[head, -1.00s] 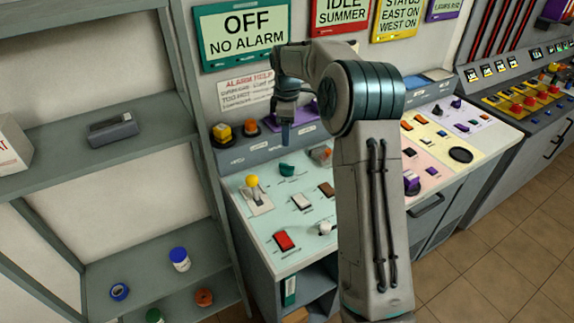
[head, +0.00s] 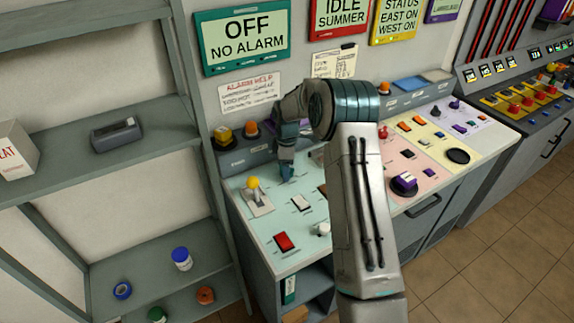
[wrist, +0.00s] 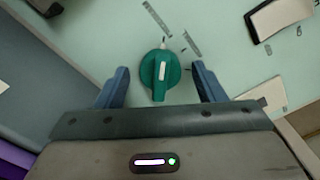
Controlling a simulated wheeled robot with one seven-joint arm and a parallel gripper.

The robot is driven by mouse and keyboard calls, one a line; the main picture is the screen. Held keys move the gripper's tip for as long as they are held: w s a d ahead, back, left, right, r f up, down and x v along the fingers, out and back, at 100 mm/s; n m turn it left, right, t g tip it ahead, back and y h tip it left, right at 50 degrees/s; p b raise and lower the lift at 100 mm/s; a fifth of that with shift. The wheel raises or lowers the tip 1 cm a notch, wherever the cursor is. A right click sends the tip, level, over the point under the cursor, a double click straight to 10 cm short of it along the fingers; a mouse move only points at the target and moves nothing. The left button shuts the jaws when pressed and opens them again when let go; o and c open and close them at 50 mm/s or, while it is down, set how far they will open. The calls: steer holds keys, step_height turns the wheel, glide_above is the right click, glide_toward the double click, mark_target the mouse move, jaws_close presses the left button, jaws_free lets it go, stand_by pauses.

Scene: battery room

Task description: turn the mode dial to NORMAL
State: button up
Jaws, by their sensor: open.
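The mode dial appears to be the teal round knob (wrist: 160,72) with a white pointer line, on the pale green panel (wrist: 100,30) in the wrist view. A small white mark stands just above it, and the printed labels by it are too small to read. My gripper (wrist: 162,84) is open, with one blue finger on each side of the dial and a gap on both sides. In the head view my gripper (head: 287,172) is low over the pale green panel (head: 262,238), and it hides the dial there.
A pink panel section (head: 385,165) lies to the right. A shelf (head: 120,150) stands at left.

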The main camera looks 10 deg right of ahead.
steer(key=shift+f, duration=0.2)
steer(key=c, duration=1)
steer(key=shift+m+b, duration=0.4)
steer(key=shift+b, duration=0.05)
steer(key=m+b, duration=0.2)
steer(key=shift+m, duration=0.4)
steer(key=m+b, duration=0.2)
steer(key=m, duration=0.2)
steer(key=shift+m, duration=0.4)
steer(key=shift+r+m, duration=0.1)
steer(key=shift+m, duration=0.2)
